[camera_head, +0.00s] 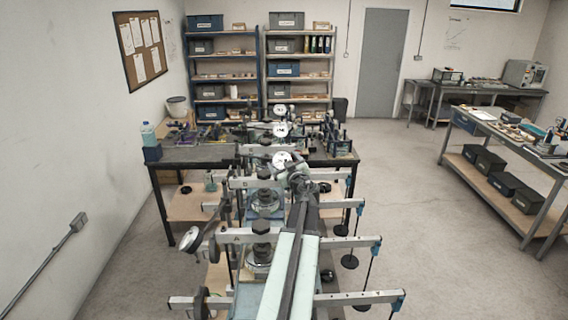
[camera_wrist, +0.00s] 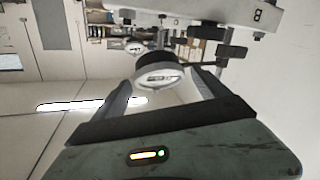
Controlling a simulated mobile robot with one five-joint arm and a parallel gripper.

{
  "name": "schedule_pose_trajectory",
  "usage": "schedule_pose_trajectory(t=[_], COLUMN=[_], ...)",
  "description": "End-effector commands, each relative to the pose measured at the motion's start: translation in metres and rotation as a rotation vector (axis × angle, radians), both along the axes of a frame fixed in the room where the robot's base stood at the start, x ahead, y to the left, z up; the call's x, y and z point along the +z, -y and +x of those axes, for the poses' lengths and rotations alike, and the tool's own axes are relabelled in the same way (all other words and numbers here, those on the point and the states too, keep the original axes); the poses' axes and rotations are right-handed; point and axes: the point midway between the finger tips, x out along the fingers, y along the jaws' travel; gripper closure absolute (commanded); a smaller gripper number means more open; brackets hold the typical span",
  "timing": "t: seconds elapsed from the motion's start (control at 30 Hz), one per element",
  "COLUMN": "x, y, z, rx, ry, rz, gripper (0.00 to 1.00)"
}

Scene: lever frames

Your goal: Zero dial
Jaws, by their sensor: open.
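A round white-faced dial (camera_head: 282,160) stands atop one of the lever frames in the middle of the head view. My gripper (camera_head: 299,181) is just to the right of and below it. In the wrist view, a dial (camera_wrist: 160,77) with a pale face and black upper part shows between the two fingers of my gripper (camera_wrist: 162,84). The fingers are apart, one to each side of it in the picture. I cannot tell whether they touch it. Its pointer is too small to read.
More white dials (camera_head: 280,130) stand behind in a row, and another (camera_head: 190,238) sits tilted at the left. Lever beams (camera_head: 345,299) with hanging weights (camera_head: 350,261) stick out both sides. A dark bench (camera_head: 185,154) stands behind. Floor at the right (camera_head: 420,220) is clear.

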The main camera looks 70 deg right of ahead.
Motion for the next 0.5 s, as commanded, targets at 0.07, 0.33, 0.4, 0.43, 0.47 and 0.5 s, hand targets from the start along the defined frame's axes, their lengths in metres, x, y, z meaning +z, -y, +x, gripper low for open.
schedule_pose_trajectory(t=[0.07, 0.33, 0.4, 0.43, 0.47, 0.5], x=[0.0, 0.002, 0.002, 0.003, 0.003, 0.003], y=[0.0, -0.024, -0.036, -0.041, -0.046, -0.052], z=[0.0, -0.019, -0.028, -0.032, -0.036, -0.041], rx=[0.0, -0.003, -0.002, -0.002, -0.002, -0.003], ry=[0.0, 0.0, 0.0, 0.001, 0.0, 0.001], rz=[0.0, 0.0, -0.001, 0.0, 0.001, 0.001], gripper=[0.15, 0.15, 0.15, 0.15, 0.15, 0.15])
